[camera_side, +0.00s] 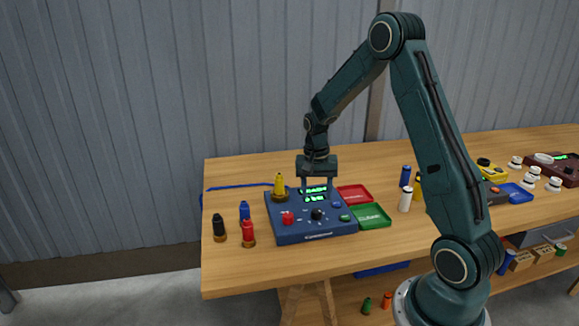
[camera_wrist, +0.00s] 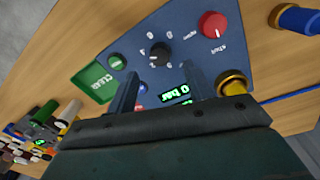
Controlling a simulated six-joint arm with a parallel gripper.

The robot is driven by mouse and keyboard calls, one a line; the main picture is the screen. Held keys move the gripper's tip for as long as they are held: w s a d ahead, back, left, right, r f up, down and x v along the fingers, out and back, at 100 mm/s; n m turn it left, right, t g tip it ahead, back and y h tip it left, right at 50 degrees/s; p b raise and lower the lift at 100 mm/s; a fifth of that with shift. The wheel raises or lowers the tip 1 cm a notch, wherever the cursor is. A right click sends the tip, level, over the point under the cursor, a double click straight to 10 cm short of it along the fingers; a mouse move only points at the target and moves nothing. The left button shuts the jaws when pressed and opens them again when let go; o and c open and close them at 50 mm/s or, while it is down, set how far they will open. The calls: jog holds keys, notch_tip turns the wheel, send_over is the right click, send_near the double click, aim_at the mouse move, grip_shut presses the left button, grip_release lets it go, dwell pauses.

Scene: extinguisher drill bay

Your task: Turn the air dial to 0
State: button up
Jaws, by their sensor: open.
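A blue control box (camera_side: 290,234) stands on the bench. A black dial (camera_side: 317,215) sits at its front middle, with small marks around it; in the wrist view the black dial (camera_wrist: 159,55) lies just beyond my fingertips. A red knob (camera_side: 287,218) is left of it; the red knob also shows in the wrist view (camera_wrist: 212,25). The dial labels are too small to read surely, as is the pointer's setting. A green display (camera_wrist: 175,95) seems to read 0 bar. My gripper (camera_side: 317,191) points down over the box's back half, open and empty; its fingers (camera_wrist: 160,72) are apart from the dial.
A yellow-topped piece (camera_side: 280,187) stands at the box's back left corner, close to my gripper. Red (camera_side: 354,194) and green (camera_side: 371,216) trays lie to the right. Black, red and blue bottles (camera_side: 245,211) stand left. The bench front is clear.

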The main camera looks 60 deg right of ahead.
aim_at(317, 210)
jog(key=shift+s+f, duration=0.1)
jog(key=shift+f, duration=2.95)
jog(key=c, duration=1)
